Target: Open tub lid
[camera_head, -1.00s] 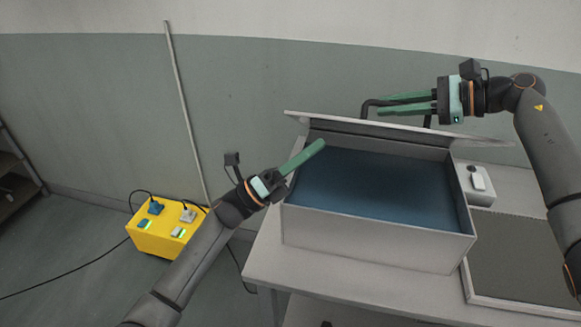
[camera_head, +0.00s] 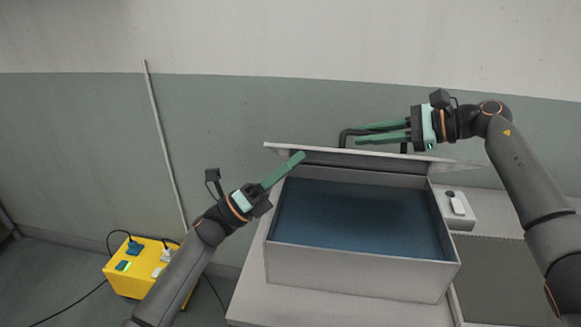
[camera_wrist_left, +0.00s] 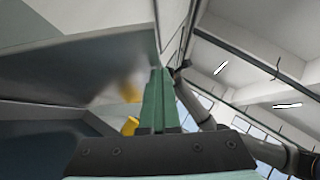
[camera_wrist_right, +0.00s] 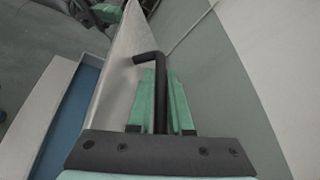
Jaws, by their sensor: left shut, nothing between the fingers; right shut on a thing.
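The tub (camera_head: 360,267) is a grey rectangular box, open at the top, with a dark blue inside. Its grey lid (camera_head: 275,149) stands raised and tilted along the tub's back edge. My right gripper (camera_head: 357,134) is behind the lid, shut on the black bent handle (camera_head: 344,134). The right wrist view shows the handle (camera_wrist_right: 149,72) between the green fingers, beside the lid (camera_wrist_right: 122,62). My left gripper (camera_head: 302,155) is shut and empty at the lid's left end, above the tub's back left corner. Whether its fingertips touch the lid cannot be told.
The tub stands on a light table (camera_head: 345,306). A white box with a switch (camera_head: 457,205) and a dark grey panel (camera_head: 505,265) lie to its right. A yellow box (camera_head: 130,280) with cables is on the left, beside a leaning pole (camera_head: 163,140).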

